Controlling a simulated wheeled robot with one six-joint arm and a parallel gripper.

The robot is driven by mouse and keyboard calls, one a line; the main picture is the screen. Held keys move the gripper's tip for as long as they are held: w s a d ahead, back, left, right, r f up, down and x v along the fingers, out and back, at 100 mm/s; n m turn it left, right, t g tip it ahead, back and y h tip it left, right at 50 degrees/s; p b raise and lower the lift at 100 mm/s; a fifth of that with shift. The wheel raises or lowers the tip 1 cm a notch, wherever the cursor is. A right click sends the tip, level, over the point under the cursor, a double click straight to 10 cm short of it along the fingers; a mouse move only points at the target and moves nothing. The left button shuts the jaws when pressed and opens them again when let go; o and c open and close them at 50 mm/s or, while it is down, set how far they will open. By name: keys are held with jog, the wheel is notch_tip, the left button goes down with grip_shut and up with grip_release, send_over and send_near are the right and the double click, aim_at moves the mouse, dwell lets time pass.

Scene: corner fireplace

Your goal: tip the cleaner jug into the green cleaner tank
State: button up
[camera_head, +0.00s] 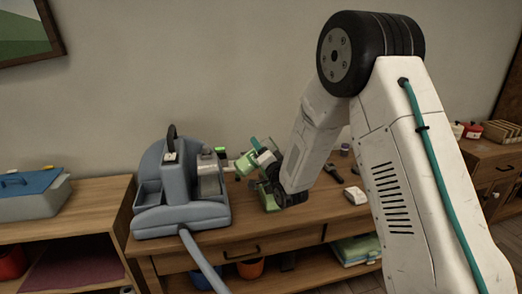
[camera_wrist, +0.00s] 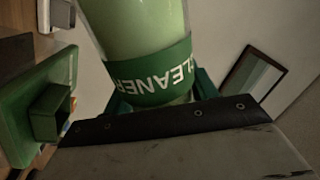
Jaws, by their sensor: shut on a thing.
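The cleaner jug (camera_wrist: 145,30) fills the top of the wrist view, with pale green contents and a dark green band lettered "CLEANER". My gripper (camera_head: 264,163) is shut on the jug, which shows small and tilted to the left in the head view (camera_head: 244,164). A green block-like thing (camera_head: 268,198) stands on the cabinet below my gripper. A green part with a square raised neck (camera_wrist: 50,112) is at the left of the wrist view; I take it for the green tank but cannot be certain. The jug's mouth is not clear.
A blue-grey machine (camera_head: 160,205) with a hose stands left of my gripper on the wooden cabinet (camera_head: 290,228), with a clear container and bright green cap on its right side. A small white box (camera_head: 356,195) and dark items lie to the right. A toolbox (camera_head: 32,196) is far left.

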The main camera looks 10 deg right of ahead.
jog(key=shift+a+f+m+t+h, duration=0.15)
jog(key=shift+f+m+h, duration=0.15)
jog(key=shift+m, duration=0.65)
jog(key=shift+a+f+m+t+h, duration=0.2)
jog(key=shift+f+m, duration=0.1)
jog(key=shift+m, duration=0.65)
dwell(1.4)
jog(key=shift+f+m+h, duration=0.3)
jog(key=shift+m+h, duration=0.1)
jog(key=shift+m, duration=0.5)
jog(key=shift+f+m+h, duration=0.3)
jog(key=shift+m+h, duration=0.1)
jog(key=shift+m, duration=0.5)
dwell(1.7)
jog(key=shift+a, duration=0.1)
